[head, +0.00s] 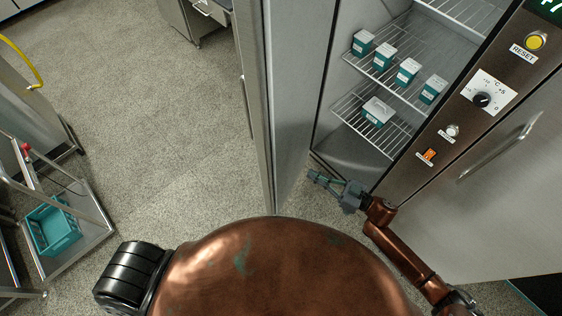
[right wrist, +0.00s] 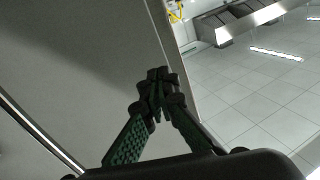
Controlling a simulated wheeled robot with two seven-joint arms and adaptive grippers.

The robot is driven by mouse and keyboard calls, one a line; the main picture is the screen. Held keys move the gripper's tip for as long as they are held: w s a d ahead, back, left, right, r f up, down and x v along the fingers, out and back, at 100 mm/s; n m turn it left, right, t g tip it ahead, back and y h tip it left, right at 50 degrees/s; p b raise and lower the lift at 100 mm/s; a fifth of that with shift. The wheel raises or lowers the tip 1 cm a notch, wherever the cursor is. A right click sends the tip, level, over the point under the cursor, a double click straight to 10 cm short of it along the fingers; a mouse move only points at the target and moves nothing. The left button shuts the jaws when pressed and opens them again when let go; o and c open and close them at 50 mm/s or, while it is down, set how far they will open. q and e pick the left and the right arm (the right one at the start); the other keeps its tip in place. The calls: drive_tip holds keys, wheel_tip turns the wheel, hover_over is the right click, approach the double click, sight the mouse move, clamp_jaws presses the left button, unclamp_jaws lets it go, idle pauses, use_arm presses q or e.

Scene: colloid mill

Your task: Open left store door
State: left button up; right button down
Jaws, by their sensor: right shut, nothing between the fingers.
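The left store door (head: 298,100) stands swung open in the head view, its inner face turned toward the lit compartment on its right. Its long handle shows on the far outer side. My right gripper (head: 317,177) is low by the opening, between the door's inner face and the cabinet front, with its fingers pointing left toward the door. In the right wrist view the fingers (right wrist: 158,82) are closed together and empty, in front of a plain grey panel (right wrist: 90,50). Whether the fingertips touch the door I cannot tell. My left gripper is out of view.
Several teal-and-white boxes (head: 407,71) stand on wire shelves (head: 372,78) inside the store. The right store door (head: 500,200) is shut, with a bar handle (head: 500,147). A trolley with a teal crate (head: 52,228) stands at far left. The floor (head: 150,130) between is clear.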

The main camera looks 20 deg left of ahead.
drive_tip(key=n, duration=0.1)
drive_tip(key=g, duration=0.1)
approach(272, 156)
drive_tip(key=shift+n, duration=0.3)
drive_tip(key=a, duration=0.4)
drive_tip(key=w+a, duration=0.1)
drive_tip(key=a, duration=0.1)
drive_tip(key=shift+w+a+r, duration=0.1)
drive_tip(key=shift+a+r, duration=0.05)
drive_tip(key=shift+a, duration=0.2)
drive_tip(key=shift+a, duration=0.1)
